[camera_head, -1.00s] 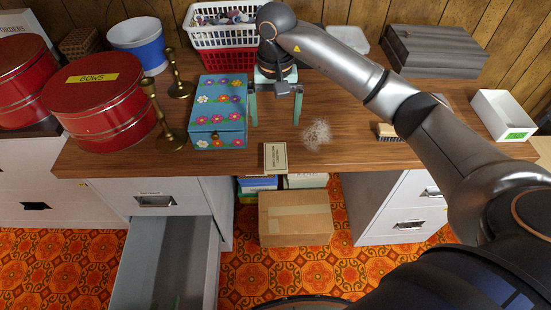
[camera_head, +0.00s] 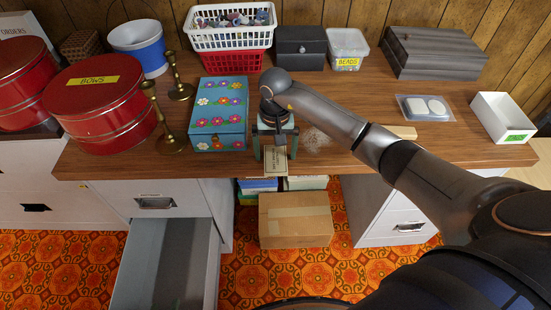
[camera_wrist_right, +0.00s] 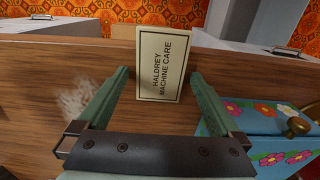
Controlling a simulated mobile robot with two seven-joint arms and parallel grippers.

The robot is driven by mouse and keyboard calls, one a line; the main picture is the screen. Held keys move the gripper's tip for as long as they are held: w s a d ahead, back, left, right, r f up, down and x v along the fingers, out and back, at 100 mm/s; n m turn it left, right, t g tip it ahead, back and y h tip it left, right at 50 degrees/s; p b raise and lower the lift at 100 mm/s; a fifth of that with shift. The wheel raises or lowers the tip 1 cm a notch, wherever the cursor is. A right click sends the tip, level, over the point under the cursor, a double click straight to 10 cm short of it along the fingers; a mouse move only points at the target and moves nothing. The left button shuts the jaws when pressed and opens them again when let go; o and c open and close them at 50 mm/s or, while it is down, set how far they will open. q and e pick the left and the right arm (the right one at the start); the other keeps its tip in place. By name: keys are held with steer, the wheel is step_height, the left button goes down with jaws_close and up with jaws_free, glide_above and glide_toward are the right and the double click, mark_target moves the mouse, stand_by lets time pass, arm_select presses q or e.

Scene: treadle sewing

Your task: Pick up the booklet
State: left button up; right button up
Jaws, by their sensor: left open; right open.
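The booklet (camera_head: 275,165) is small and cream with a dark border, and lies at the front edge of the wooden desk. In the right wrist view its cover (camera_wrist_right: 163,65) reads "HALDREY MACHINE CARE", and its far end reaches over the desk edge. My right gripper (camera_head: 276,152) is open above the booklet and hides part of it in the head view. In the right wrist view the two green fingers (camera_wrist_right: 160,75) stand on either side of the booklet's near part, with a gap on each side. My left gripper is not in view.
A blue flowered box (camera_head: 220,112) stands close left of my right gripper, with brass candlesticks (camera_head: 171,140) beyond. A tangle of pale thread (camera_head: 317,138) and a brush (camera_head: 400,132) lie to the right. Below, a drawer (camera_head: 165,265) stands open beside a cardboard box (camera_head: 296,219).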

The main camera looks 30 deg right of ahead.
steer(key=c, duration=1.3)
steer(key=shift+r, duration=0.15)
